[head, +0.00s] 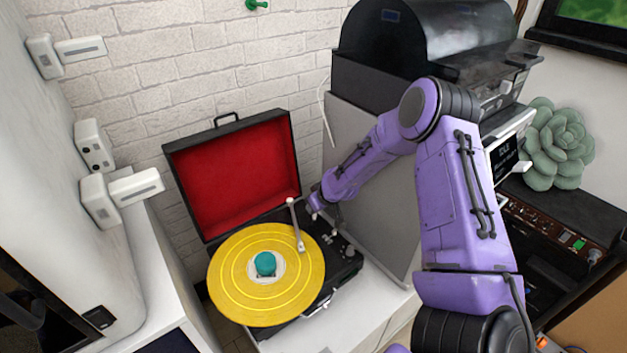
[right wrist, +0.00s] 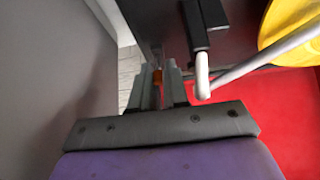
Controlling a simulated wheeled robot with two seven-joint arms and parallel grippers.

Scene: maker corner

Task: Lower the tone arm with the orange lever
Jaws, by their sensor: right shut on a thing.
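The record player (head: 345,262) stands open, with a yellow record (head: 232,290) on its platter. The white tone arm (head: 296,225) has its head end over the right part of the record; I cannot tell whether it touches. The tone arm (right wrist: 265,65) also crosses the right wrist view. My right gripper (head: 324,214) is at the back right of the deck, beside the tone arm's rear end. In the right wrist view, its fingers (right wrist: 158,84) are shut on the small orange lever (right wrist: 157,76), mostly hidden between them. My left gripper is not in view.
The red-lined lid (head: 235,175) stands open behind the deck. A grey cabinet side (head: 370,190) rises close to the right of my right gripper. A teal piece (head: 265,263) sits at the record's centre. White counter (head: 375,300) is clear right of the deck.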

